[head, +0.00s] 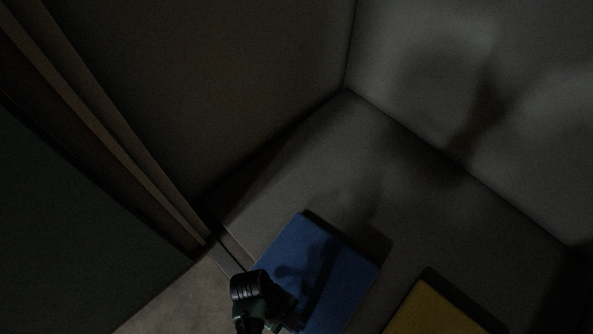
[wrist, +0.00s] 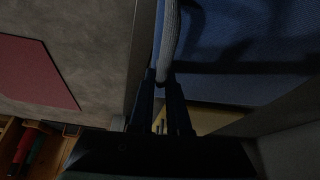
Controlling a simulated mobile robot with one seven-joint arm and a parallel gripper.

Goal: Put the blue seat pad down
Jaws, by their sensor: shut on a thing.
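The blue seat pad (head: 338,273) is a flat square at the lower middle of the head view, over the grey bench seat (head: 330,150). In the wrist view the pad's blue face (wrist: 255,40) fills the upper right. My gripper (head: 293,317) is at the pad's near left edge in the head view. In the wrist view the two dark fingers of my gripper (wrist: 161,85) are shut on the pad's edge, a pale grey strip. A shadow of my arm falls across the pad. I cannot tell whether the pad's underside touches the seat.
A yellow pad (head: 432,312) lies right of the blue pad. Grey upholstered backs (head: 430,60) rise behind the seat. A wooden post (head: 110,125) stands at left. The wrist view shows a dark red mat (wrist: 35,72) and a wooden shelf (wrist: 55,155) with red and green things.

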